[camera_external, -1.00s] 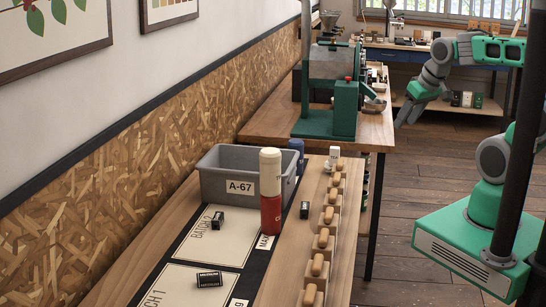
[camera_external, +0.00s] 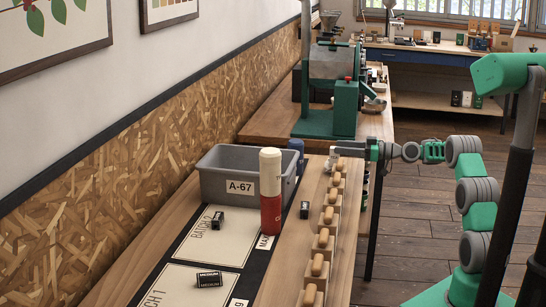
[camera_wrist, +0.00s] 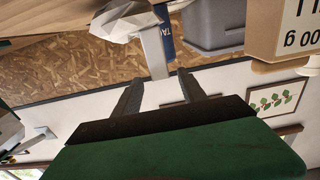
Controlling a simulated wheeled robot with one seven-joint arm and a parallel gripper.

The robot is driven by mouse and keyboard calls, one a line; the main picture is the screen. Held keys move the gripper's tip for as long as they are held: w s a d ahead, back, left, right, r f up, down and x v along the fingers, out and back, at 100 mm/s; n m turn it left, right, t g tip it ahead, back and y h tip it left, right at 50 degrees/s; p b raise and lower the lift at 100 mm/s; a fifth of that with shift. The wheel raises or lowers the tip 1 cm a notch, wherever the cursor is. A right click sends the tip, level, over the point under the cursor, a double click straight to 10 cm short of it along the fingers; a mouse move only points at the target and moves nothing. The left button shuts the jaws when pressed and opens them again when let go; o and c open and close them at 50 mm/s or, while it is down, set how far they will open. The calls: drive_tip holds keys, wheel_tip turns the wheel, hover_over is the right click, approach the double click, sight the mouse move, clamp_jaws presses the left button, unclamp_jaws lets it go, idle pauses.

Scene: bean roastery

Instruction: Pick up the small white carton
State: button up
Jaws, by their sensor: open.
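A narrow, pale upright shape (camera_wrist: 154,55), apparently the small white carton, shows in the wrist view, which is upside down. It lies in line with the gap between my fingers. In the external view my gripper (camera_external: 338,150) reaches left over the far right part of the worktable, at the carton's spot, and mostly hides it. My gripper also shows in the wrist view (camera_wrist: 157,77), open, with one finger on each side of the gap. I cannot tell whether either finger touches the carton.
A grey bin (camera_external: 211,187) labelled A-67 and a red-and-white column (camera_external: 271,205) stand left of my gripper. Wooden blocks with rounded handles (camera_external: 320,265) line the right edge. A white faceted object (camera_wrist: 122,22) is close to the carton. Small black boxes (camera_external: 208,279) lie on the table.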

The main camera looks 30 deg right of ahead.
drive_tip(key=x, duration=0.6)
drive_tip(key=shift+f+p, duration=0.25)
drive_tip(key=shift+p, duration=0.1)
drive_tip(key=shift+s, duration=0.1)
clamp_jaws()
